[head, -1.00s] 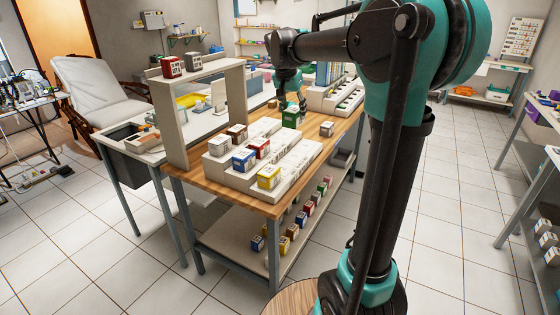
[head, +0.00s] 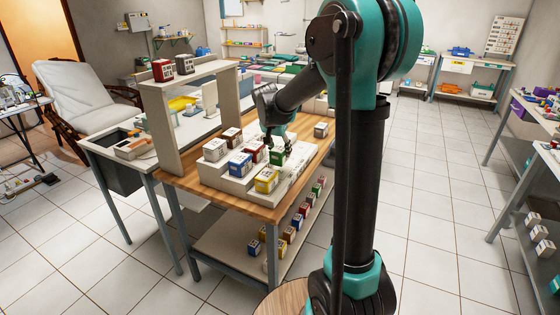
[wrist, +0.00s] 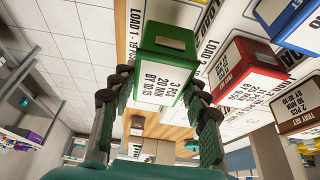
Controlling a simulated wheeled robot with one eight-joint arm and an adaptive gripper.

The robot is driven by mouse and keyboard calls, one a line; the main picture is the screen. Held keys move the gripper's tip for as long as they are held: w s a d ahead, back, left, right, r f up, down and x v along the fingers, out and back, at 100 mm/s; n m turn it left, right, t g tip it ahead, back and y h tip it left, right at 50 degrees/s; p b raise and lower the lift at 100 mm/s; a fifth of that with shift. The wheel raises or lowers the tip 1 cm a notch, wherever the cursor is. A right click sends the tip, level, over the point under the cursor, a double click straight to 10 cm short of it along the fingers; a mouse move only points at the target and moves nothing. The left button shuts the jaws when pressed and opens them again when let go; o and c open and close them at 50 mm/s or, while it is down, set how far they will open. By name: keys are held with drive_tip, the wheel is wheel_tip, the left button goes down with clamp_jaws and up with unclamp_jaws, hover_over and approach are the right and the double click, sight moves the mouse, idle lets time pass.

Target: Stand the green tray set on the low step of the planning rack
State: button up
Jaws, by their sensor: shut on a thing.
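My gripper (head: 278,147) is shut on the green tray set (head: 277,158), a small box with a white printed label. The low step is the rack's right-hand strip in the head view. I cannot tell whether the green box touches a step.
A blue tray set (head: 240,164), a white one (head: 215,149) and a brown one (head: 232,136) stand on the rack. A pale box (head: 321,130) is on the wooden table beyond. A white shelf frame (head: 160,128) rises at the left. Several small boxes line the lower shelf.

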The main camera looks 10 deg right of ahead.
sight(278, 150)
drive_tip(key=shift+f, duration=2.4)
drive_tip(key=shift+f, duration=0.15)
drive_tip(key=o, duration=1)
drive_tip(key=v, duration=1.1)
drive_tip(key=shift+r, duration=0.4)
drive_tip(key=s+d+f+n+y, duration=0.1)
drive_tip(key=s+d+f+n, duration=0.1)
drive_tip(key=s+f, duration=0.3)
drive_tip(key=s+d+f+n+y, duration=0.1)
drive_tip(key=s+f, duration=0.5)
drive_tip(key=s, duration=0.7)
drive_tip(key=s+d+f+n, duration=0.3)
drive_tip(key=s+f, duration=0.3)
drive_tip(key=s, duration=0.3)
drive_tip(key=shift+d+n+y, duration=0.35)
drive_tip(key=shift+n+y, duration=0.05)
drive_tip(key=shift+n, duration=0.2)
